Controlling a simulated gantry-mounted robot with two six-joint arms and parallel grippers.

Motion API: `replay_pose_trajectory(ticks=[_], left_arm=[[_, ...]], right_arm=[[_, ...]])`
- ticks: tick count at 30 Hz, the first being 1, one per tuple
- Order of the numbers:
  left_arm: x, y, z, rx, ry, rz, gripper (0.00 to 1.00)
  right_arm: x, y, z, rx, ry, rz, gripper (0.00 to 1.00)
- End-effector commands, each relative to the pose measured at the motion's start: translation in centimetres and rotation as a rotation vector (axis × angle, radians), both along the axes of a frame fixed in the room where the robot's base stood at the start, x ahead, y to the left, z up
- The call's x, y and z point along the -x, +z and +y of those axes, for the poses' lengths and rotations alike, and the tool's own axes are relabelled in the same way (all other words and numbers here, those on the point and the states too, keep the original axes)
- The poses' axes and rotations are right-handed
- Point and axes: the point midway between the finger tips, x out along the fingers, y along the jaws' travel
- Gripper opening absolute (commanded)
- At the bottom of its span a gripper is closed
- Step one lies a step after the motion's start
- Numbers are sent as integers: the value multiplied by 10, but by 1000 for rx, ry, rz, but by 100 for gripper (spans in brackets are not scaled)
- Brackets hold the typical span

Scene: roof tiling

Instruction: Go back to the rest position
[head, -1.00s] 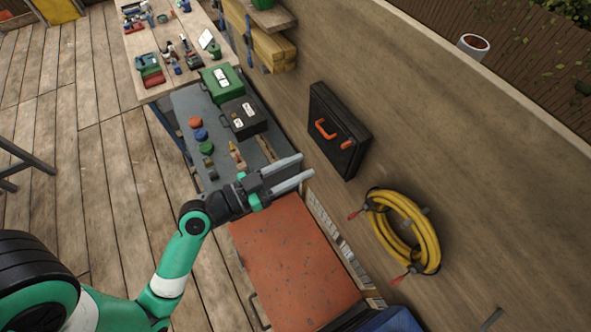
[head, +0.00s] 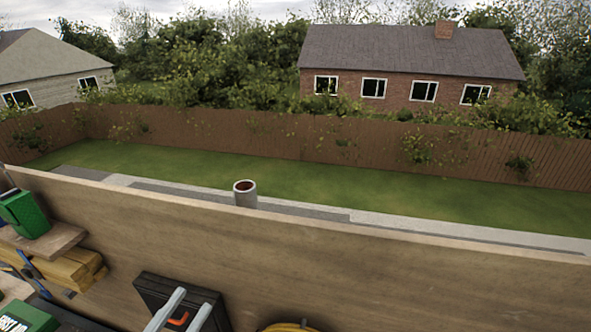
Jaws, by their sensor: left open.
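My left gripper (head: 191,300) shows at the bottom edge of the head view. Only its two pale grey fingers are visible. They point up and stand apart with nothing between them. The fingers overlap the black case (head: 150,286) with the orange handle in the picture. I cannot tell how far the fingers are from it. The rest of the left arm is below the frame. My right gripper is not in view.
A wooden wall (head: 330,265) runs across the lower part, with a pipe (head: 245,196) standing behind its top edge. A green container (head: 24,214) sits on a shelf at left. The yellow coil (head: 290,327) barely shows. Beyond lies a lawn (head: 200,168) and a fence (head: 260,134).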

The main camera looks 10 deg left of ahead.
Motion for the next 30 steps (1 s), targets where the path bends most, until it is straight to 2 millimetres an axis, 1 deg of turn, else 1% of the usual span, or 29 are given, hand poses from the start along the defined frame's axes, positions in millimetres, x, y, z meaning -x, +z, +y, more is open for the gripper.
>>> replay_pose_trajectory(ticks=[1,2,3,5,6,8,9,11,12,13,14,15,18,22,30], left_arm=[[-6,54,-16,-37,-20,-88,42],[-8,79,-23,-54,-25,-134,42],[-9,114,-33,-67,-28,-195,42],[-7,163,-46,-75,-27,-279,42],[-3,195,-53,-70,-22,-331,42],[5,240,-59,-48,-11,-403,42],[12,268,-62,-25,-2,-446,42],[23,303,-61,19,18,-500,42],[30,323,-57,57,36,-529,42],[35,335,-51,91,55,-544,42],[37,342,-42,127,77,-549,42],[35,339,-31,172,103,-531,42],[30,334,-19,261,112,-493,42],[29,333,-19,304,84,-481,42],[29,333,-19,301,84,-481,42]], right_arm=[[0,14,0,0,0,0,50],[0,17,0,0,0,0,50],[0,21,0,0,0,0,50],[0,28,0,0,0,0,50],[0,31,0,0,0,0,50],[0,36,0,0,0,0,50],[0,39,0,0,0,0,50],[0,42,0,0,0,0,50],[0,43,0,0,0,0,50],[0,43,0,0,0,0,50],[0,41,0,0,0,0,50],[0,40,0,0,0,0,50],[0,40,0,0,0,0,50],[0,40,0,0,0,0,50],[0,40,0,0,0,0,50]])
